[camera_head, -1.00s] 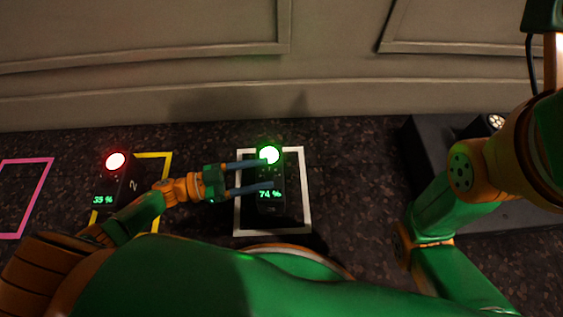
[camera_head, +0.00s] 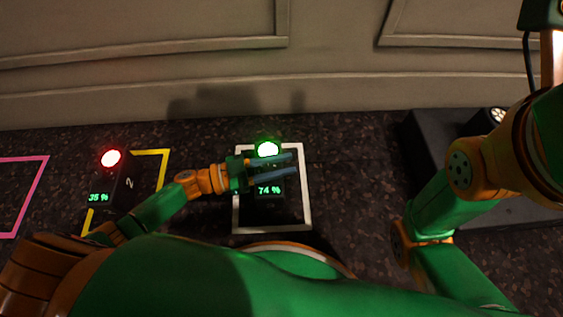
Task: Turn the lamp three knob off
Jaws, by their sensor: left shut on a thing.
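A dark control box (camera_head: 270,212) stands inside a white square outline (camera_head: 306,200). Its lamp (camera_head: 268,149) glows green and its display (camera_head: 269,190) reads 74 %. I take it for lamp three, but no number is visible on it. My left gripper (camera_head: 290,165) reaches across it from the left, with its two blue fingers close together between lamp and display. It is shut on the knob, which the fingers hide. My right arm (camera_head: 460,190) is at the right; its gripper is not in view.
Left of it, a box marked 2 (camera_head: 128,184) with a red lamp (camera_head: 111,158) and a 35 % display stands in a yellow outline (camera_head: 165,165). A pink outline (camera_head: 36,182) lies farther left. A dark raised block (camera_head: 430,145) is at the right. A panelled wall (camera_head: 200,60) stands behind.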

